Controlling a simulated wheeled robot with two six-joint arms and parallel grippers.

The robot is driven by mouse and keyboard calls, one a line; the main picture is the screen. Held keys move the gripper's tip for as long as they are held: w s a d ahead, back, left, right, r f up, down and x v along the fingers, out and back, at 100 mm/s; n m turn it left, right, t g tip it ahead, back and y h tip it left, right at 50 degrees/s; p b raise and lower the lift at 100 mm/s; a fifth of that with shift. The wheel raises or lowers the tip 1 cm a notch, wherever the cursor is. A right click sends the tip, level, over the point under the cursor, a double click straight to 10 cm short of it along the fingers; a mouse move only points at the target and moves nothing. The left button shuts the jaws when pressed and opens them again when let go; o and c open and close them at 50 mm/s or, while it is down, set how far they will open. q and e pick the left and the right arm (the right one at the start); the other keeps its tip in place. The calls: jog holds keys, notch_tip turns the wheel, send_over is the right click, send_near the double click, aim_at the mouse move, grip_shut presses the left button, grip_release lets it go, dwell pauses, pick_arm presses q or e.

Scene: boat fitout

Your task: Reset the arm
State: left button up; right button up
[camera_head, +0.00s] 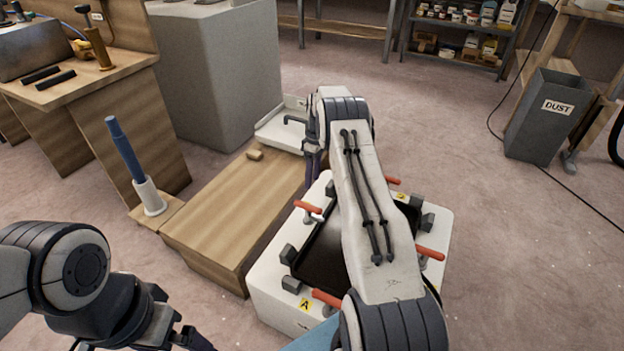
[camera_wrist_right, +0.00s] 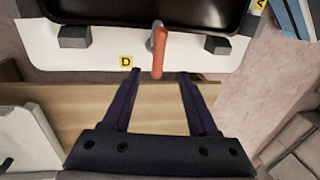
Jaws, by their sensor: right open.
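My right arm reaches forward over a white fixture (camera_head: 272,297) with a dark recessed panel (camera_head: 318,262) and red-handled clamps. My right gripper (camera_head: 314,186) is at the fixture's far side, partly behind my arm. In the right wrist view its two dark purple fingers (camera_wrist_right: 159,75) are apart, with nothing held. A red clamp handle (camera_wrist_right: 159,52) shows between the fingertips, beside a yellow D label (camera_wrist_right: 126,62); I cannot tell whether they touch. My left gripper (camera_head: 197,341) is low at the bottom edge, partly cut off, its jaw opening unclear.
A white tray (camera_head: 275,135) lies behind. A dust bin (camera_head: 545,120) stands right; the floor between is clear.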

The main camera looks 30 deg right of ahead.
dwell(0.3)
jog(key=a+r, duration=0.9)
jog(key=a, duration=0.5)
jog(key=s+a+r, duration=0.4)
jog(key=a, duration=0.3)
jog(key=s+a+r, duration=0.4)
jog(key=s+a, duration=0.1)
jog(key=a, duration=0.3)
jog(key=s+a+r+n+t+h, duration=0.1)
jog(key=s+a+r, duration=0.1)
jog(key=s+a, duration=0.35)
jog(key=s+a+r, duration=0.2)
jog(key=s, duration=0.7)
jog(key=s+p, duration=0.1)
jog(key=s, duration=1.3)
notch_tip(320, 180, up, 32)
jog(key=p, duration=3.2)
jog(key=shift+w+d+f, duration=0.2)
jog(key=shift+d+f, duration=0.05)
jog(key=shift+d, duration=0.2)
